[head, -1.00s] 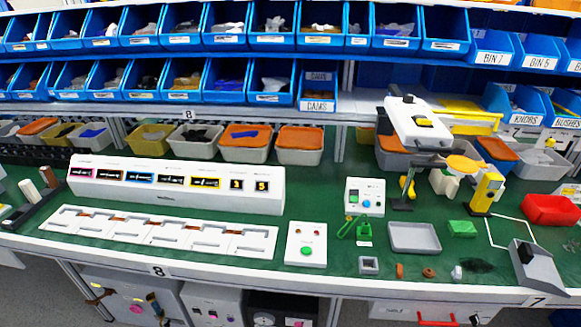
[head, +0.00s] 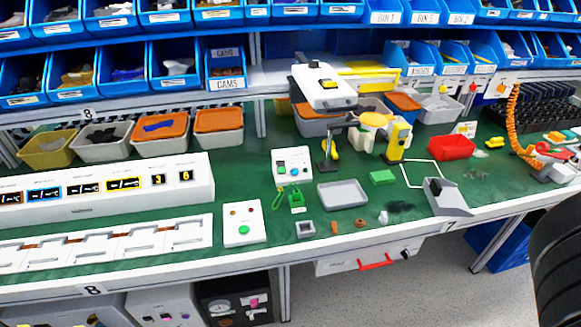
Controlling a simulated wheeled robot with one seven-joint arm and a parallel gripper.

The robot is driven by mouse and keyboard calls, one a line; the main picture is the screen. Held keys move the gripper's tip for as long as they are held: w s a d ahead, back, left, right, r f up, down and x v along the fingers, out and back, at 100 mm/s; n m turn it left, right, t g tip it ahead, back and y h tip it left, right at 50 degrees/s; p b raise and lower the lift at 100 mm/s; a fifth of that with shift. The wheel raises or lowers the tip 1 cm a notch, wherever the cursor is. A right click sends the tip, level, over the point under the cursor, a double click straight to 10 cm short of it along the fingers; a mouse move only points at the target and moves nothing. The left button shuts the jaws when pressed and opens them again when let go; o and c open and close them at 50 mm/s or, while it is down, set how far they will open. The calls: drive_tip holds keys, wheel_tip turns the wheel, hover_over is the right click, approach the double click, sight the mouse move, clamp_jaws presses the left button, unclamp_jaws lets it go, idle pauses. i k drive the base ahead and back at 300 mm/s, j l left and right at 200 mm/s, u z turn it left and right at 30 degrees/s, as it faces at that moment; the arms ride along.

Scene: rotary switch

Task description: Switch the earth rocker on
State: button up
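I cannot make out a rocker marked earth in the head view. A white box (head: 340,265) hangs under the bench's front edge, with a small dark label, a red handle (head: 376,262) and a black knob (head: 405,254). On the bench, a white control box (head: 292,166) has blue and green buttons, and a white plate (head: 243,224) has a green button and smaller red ones. Their markings are too small to read. My gripper is not in view.
The green bench (head: 340,222) holds a grey tray (head: 342,193), a red bin (head: 451,147), a grey wedge-shaped unit (head: 445,197) and small loose parts.

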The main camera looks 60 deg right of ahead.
sight(281, 165)
drive_tip(key=i+l, duration=0.7)
